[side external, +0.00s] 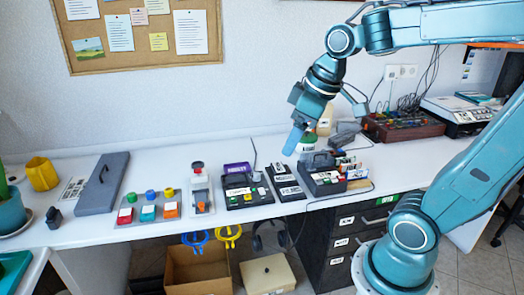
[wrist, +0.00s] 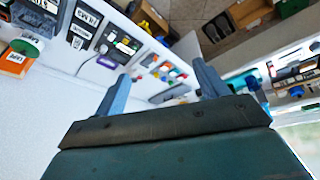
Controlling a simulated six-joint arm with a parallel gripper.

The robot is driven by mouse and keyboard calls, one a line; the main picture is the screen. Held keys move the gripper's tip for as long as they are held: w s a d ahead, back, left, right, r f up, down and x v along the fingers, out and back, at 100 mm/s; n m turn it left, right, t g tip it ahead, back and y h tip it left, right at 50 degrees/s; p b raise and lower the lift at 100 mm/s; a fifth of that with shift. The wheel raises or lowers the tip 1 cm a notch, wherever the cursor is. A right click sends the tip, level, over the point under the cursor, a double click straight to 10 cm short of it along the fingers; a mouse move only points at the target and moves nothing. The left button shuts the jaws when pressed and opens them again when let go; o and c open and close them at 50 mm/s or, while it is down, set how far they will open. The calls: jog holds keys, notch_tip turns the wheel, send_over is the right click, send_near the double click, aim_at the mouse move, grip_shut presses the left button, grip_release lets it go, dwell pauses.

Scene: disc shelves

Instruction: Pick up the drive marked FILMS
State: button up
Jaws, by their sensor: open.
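Two slim black drives with white labels, one behind (side external: 279,169) and one in front (side external: 290,189), lie on the white counter in the side view. Labelled black cases also show at the upper left of the wrist view (wrist: 84,24). The lettering is too small or turned to read, so I cannot tell which is marked FILMS. My gripper (side external: 293,140) hangs above and behind the drives, apart from everything. In the wrist view its fingers (wrist: 163,86) are spread with nothing between them.
A black device with buttons (side external: 246,190) stands left of the drives, and a dark tray of cards (side external: 322,180) right of them. The counter's left part holds a grey panel (side external: 103,183) and coloured buttons. Bare counter lies behind these.

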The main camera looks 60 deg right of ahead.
jog(key=w+d+f+n+g, duration=0.1)
jog(key=w+d+f, duration=0.25)
jog(key=d, duration=0.25)
jog(key=w+d+f+n+y, duration=0.1)
jog(key=w+d+f+n, duration=0.1)
jog(key=w+d, duration=0.25)
jog(key=w+d+f+n+g, duration=0.1)
jog(key=w+d+f, duration=0.2)
jog(key=d, duration=0.3)
jog(key=s+d+f+n+y, duration=0.2)
jog(key=s+d+f+n, duration=0.1)
jog(key=d+f, duration=1.4)
send_over(292, 190)
jog(key=s+d, duration=0.2)
jog(key=shift+t, duration=0.4)
jog(key=shift+f, duration=4.1)
jog(key=shift+a+f, duration=0.1)
jog(key=shift+x, duration=2.5)
jog(key=shift+a, duration=0.1)
jog(key=shift+c, duration=0.2)
jog(key=c, duration=1.1)
